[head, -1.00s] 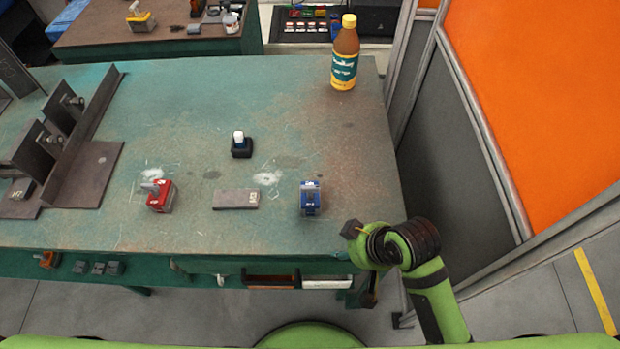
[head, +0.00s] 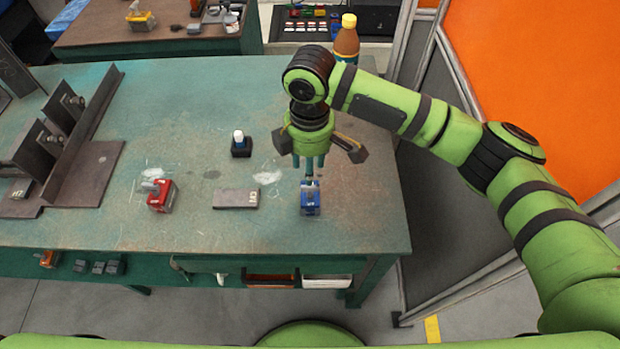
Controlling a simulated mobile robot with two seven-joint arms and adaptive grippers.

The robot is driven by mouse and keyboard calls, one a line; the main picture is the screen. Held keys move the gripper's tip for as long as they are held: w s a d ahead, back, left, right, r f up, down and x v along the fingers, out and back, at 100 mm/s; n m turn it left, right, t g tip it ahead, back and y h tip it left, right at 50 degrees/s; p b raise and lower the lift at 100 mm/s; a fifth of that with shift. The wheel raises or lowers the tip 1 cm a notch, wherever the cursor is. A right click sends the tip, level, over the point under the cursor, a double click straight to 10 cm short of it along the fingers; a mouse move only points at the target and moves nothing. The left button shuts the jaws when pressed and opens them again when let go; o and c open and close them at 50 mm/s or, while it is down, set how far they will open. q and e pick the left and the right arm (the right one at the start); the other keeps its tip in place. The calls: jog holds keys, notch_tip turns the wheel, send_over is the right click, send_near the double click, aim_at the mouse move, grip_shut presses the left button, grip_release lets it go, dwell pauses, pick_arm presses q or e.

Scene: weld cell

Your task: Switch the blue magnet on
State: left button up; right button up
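The blue magnet (head: 310,198) stands upright on the green workbench, right of centre. Its top is partly covered by narrow parts beneath my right gripper, so its lever's position cannot be made out. My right gripper (head: 318,148) hangs above and just behind the blue magnet, pointing down. Its dark fingertips are spread wide to either side and hold nothing. Whether any part of it touches the magnet cannot be told from this view. My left gripper is not in view.
A red magnet (head: 161,195) and a flat grey steel block (head: 236,199) lie left of the blue magnet. A small black holder with a white-topped item (head: 241,147) stands behind. A bottle (head: 347,40) is partly hidden by my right arm. Steel angles (head: 85,135) occupy the left.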

aim_at(310, 191)
jog(key=shift+w+d+f, duration=0.1)
jog(key=shift+w+d, duration=0.05)
notch_tip(310, 191, down, 7)
jog(key=shift+r+p, duration=0.2)
jog(key=shift+p, duration=0.5)
grip_shut()
